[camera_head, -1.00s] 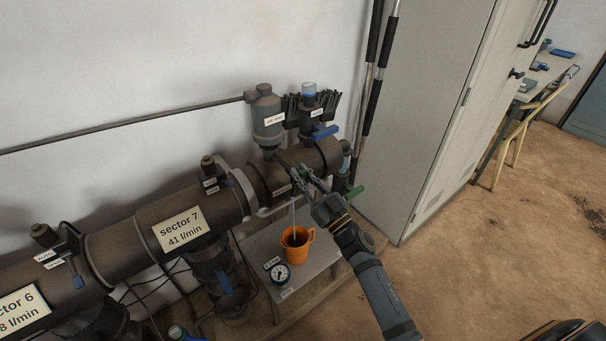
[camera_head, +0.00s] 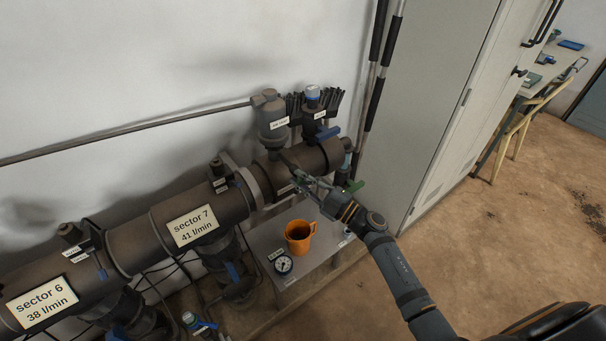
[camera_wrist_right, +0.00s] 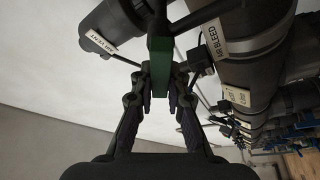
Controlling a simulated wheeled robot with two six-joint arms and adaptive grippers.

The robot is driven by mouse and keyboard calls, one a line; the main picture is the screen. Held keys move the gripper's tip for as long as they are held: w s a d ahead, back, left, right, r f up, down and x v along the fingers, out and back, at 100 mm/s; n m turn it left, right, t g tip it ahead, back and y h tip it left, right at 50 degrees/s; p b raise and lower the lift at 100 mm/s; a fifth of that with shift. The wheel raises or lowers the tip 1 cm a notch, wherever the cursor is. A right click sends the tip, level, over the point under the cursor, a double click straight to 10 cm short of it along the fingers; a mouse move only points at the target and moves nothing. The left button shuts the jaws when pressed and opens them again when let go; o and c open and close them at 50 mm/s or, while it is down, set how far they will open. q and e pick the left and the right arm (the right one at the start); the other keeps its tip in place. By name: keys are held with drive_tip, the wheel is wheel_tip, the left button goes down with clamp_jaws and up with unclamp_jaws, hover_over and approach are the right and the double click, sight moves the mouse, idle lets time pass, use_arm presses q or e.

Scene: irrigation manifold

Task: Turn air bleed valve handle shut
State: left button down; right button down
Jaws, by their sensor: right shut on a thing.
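The green air bleed handle (camera_wrist_right: 160,62) stands between the two fingertips of my right gripper (camera_wrist_right: 161,88) in the wrist view. My right gripper is shut on it. The "AIR BLEED" label (camera_wrist_right: 214,38) is on the dark pipe just right of the handle. In the head view my right gripper (camera_head: 306,183) is at the front of the dark manifold pipe (camera_head: 262,177), below the grey air vent (camera_head: 271,122). The gripper mostly hides the handle there. My left gripper is not in view.
An orange mug (camera_head: 299,237) and a pressure gauge (camera_head: 283,264) are on a small grey stand (camera_head: 262,242) below the gripper. Another green handle (camera_head: 355,186) and a blue lever (camera_head: 325,133) are close by. A tall grey cabinet (camera_head: 430,120) stands right of the pipe end.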

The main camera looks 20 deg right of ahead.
drive_tip(key=n+p, duration=0.1)
drive_tip(key=n, duration=0.1)
drive_tip(key=n+g+p, duration=0.1)
drive_tip(key=n, duration=0.1)
drive_tip(key=shift+s+a+f+n+g, duration=0.1)
drive_tip(key=shift+a+f+n+g, duration=0.1)
drive_tip(key=shift+n+g, duration=0.1)
drive_tip(key=shift+f+n+g+h+p, duration=0.2)
drive_tip(key=shift+n+p, duration=0.2)
drive_tip(key=shift+n, duration=0.2)
drive_tip(key=shift+f+n+g+h+p, duration=0.1)
drive_tip(key=shift+n+g+h+p, duration=0.1)
drive_tip(key=shift+n+p, duration=0.3)
drive_tip(key=c, duration=1.3)
unclamp_jaws()
drive_tip(key=shift+d, duration=0.1)
drive_tip(key=v, duration=1.2)
